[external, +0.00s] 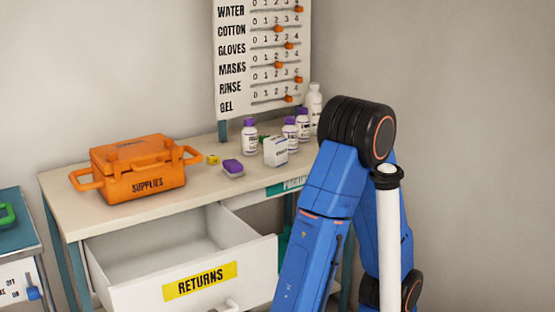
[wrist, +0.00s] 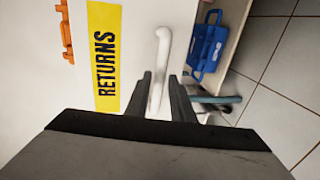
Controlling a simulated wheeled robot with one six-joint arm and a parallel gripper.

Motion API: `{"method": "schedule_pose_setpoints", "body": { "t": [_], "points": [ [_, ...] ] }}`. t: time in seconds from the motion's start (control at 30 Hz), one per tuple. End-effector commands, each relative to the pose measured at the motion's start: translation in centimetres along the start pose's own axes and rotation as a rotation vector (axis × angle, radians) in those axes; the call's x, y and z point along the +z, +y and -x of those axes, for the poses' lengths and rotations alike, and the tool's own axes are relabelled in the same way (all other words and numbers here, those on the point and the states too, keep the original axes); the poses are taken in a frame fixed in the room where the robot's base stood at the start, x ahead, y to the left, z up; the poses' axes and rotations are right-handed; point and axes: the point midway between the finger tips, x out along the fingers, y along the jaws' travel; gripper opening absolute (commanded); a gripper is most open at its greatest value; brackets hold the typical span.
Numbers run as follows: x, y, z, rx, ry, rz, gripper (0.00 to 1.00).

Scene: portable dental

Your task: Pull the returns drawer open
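The returns drawer (external: 203,283) is white with a yellow RETURNS label. In the external view it stands well out from under the bench top, and its inside looks empty. Its front also shows in the wrist view (wrist: 75,62). Its white handle (wrist: 161,50) is a bar that runs between the two dark fingers of my gripper (wrist: 163,88). The fingers lie close on both sides of the bar and look shut on it.
A teal cart (external: 15,232) is at far left. A blue container (wrist: 207,47) shows beside the drawer in the wrist view, with tiled floor beyond.

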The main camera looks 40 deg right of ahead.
Motion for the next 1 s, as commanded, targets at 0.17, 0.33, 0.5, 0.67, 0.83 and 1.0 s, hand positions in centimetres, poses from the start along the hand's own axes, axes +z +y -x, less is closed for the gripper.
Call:
{"method": "schedule_pose_setpoints", "body": {
  "t": [0.17, 0.33, 0.5, 0.67, 0.83, 1.0],
  "points": [
    [-0.1, 0.0, 2.6, 0.000, 0.004, 0.000, 0.22],
    [-0.1, 0.0, 4.0, 0.000, 0.002, -0.001, 0.22],
    [0.0, 0.0, 4.5, -0.001, 0.001, 0.000, 0.22],
    [0.0, 0.0, 4.5, 0.000, 0.000, 0.000, 0.22],
    [-0.2, -0.1, 4.3, -0.023, -0.001, -0.004, 0.22],
    [-2.4, -1.2, 3.8, -0.210, 0.011, -0.042, 0.22]
  ]
}}
